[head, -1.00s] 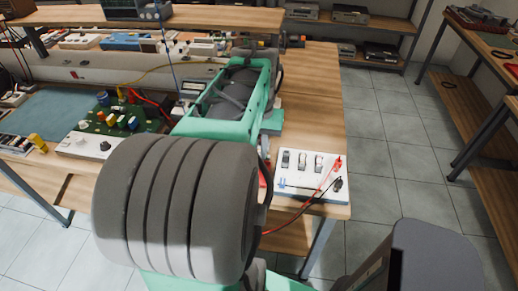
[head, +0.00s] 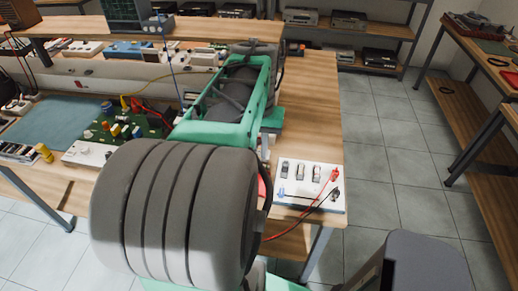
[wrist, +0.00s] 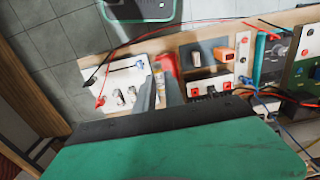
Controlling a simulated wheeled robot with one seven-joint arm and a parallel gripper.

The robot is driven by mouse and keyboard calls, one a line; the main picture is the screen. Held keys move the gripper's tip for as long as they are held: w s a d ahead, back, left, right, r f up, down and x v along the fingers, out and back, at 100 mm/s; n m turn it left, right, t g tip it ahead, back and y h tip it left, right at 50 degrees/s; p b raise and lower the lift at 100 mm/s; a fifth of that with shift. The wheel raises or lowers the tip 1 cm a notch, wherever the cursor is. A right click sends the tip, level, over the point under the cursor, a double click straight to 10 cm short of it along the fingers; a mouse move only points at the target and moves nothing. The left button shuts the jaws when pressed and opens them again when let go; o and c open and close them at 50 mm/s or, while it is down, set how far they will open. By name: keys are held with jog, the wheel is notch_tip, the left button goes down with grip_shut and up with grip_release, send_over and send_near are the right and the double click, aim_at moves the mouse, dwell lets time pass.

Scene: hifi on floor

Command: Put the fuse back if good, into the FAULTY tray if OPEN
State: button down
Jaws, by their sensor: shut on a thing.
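My gripper (wrist: 160,94) shows in the wrist view, its two grey fingers pointing at the bench edge. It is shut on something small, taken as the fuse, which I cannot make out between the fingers. In the head view my arm hides the gripper. A white board (head: 328,202) with several small upright holders and red and black leads lies at the bench's right end. It also shows in the wrist view (wrist: 93,72), left of the fingers. A red object (wrist: 167,63) lies just beyond the fingers; I cannot tell whether it is the FAULTY tray.
A green circuit board (head: 125,128) and a white switch box (head: 85,152) stand left of my arm. In the wrist view an orange-faced block (wrist: 224,55) and a red-socketed module (wrist: 210,92) sit right of the fingers. Open tiled floor (head: 390,160) lies right of the bench.

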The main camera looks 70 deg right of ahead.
jog(key=shift+r+p, duration=0.5)
jog(key=shift+r, duration=0.5)
